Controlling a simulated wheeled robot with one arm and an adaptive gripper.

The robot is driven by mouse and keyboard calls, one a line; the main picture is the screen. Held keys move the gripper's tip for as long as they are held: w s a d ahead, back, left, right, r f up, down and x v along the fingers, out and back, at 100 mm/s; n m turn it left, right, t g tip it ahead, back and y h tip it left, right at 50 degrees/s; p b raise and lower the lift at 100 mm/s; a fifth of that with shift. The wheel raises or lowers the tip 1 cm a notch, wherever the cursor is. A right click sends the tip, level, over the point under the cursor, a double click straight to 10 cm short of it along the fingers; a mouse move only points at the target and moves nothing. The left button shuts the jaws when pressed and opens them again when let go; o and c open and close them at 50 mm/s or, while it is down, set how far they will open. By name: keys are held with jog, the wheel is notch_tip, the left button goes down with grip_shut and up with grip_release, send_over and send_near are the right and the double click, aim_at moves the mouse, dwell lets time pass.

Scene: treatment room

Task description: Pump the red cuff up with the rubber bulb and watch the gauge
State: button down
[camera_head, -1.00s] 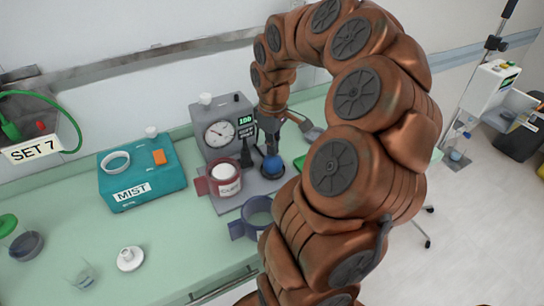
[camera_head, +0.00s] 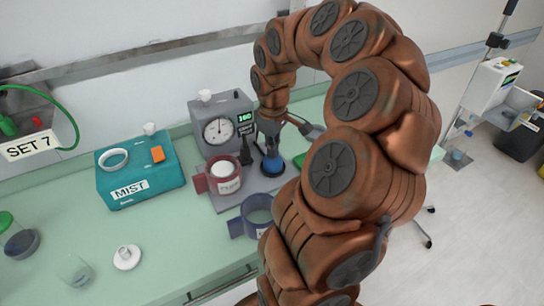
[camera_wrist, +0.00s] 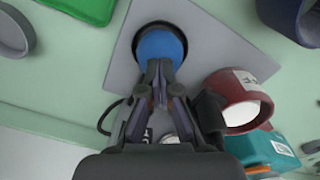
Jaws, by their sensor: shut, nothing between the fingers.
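The blue rubber bulb (camera_head: 273,166) sits in a dark round holder on a grey plate. My gripper (camera_head: 271,153) points down at it with the fingers together and nothing between them. In the wrist view the fingertips (camera_wrist: 158,72) overlap the near edge of the bulb (camera_wrist: 160,45) and seem to touch it. The red cuff (camera_head: 213,183) is left of the bulb, around a white-topped cylinder; it also shows in the wrist view (camera_wrist: 224,87). The gauge (camera_head: 219,131) has a white dial and a green display (camera_head: 245,118) that seems to read 160.
A teal MIST box (camera_head: 140,185) stands left of the gauge unit. A dark blue ring with a handle (camera_head: 257,208) is in front of the cuff. A white knobbed disc (camera_head: 127,257) and glass beakers lie front left. The counter between is clear.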

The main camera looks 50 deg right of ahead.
jog(key=shift+r+p, duration=0.35)
jog(key=shift+r, duration=0.6)
dwell(0.8)
jog(key=shift+f, duration=0.1)
dwell(0.4)
jog(key=shift+f+b, duration=0.9)
jog(key=shift+f, duration=0.15)
jog(key=shift+r, duration=0.2)
jog(key=shift+r+p, duration=0.35)
jog(key=shift+r, duration=0.6)
